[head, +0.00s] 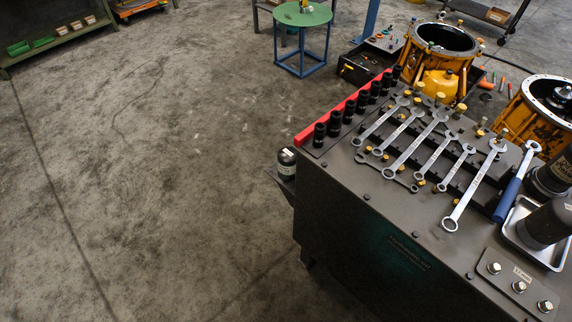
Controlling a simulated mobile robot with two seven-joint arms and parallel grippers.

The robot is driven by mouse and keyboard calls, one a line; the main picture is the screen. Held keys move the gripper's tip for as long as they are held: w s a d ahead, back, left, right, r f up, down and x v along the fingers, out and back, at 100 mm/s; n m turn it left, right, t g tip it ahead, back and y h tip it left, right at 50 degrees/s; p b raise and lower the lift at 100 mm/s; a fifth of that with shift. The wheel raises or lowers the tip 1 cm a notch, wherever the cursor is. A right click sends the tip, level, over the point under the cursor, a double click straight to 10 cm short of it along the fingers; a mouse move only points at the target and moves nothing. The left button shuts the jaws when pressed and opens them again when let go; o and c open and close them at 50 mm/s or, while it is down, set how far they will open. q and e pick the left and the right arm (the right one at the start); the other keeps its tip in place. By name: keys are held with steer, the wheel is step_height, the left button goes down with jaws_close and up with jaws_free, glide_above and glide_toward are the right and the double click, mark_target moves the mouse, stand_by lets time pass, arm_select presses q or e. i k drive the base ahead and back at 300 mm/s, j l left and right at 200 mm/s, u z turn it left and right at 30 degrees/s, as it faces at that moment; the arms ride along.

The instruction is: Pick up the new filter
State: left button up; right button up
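A dark cylinder (544,226), which looks like a filter, lies tilted in a small metal tray (516,214) at the right edge of the tool cart. A second dark cylinder (548,181) with faint lettering stands just behind it, cut off by the picture edge. I cannot tell which of them, if either, is the new filter. Neither of my grippers is in the head view.
The dark tool cart (350,235) carries wrenches (418,142), a red rail of sockets (349,107) and a blue-handled tool (511,187). A dark bottle (287,162) sits at its left side. Yellow housings (437,60) stand behind. The floor at left is clear.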

mark_target(287, 156)
steer(key=z, duration=0.4)
steer(key=k+z, duration=0.1)
steer(key=z, duration=0.35)
steer(key=l+z, duration=0.1)
steer(key=z, duration=0.3)
steer(key=k+l+z, duration=0.1)
steer(key=z, duration=0.75)
steer(key=l+z, duration=0.15)
steer(key=z, duration=0.25)
steer(key=u, duration=2.55)
steer(key=i+j+z, duration=0.15)
steer(key=z, duration=1)
steer(key=i+j+z, duration=0.2)
steer(key=j+z, duration=0.15)
steer(key=j, duration=0.3)
steer(key=i+j+z, duration=0.1)
steer(key=j+z, duration=0.3)
steer(key=j, duration=0.3)
steer(key=j+z, duration=0.35)
steer(key=j, duration=0.4)
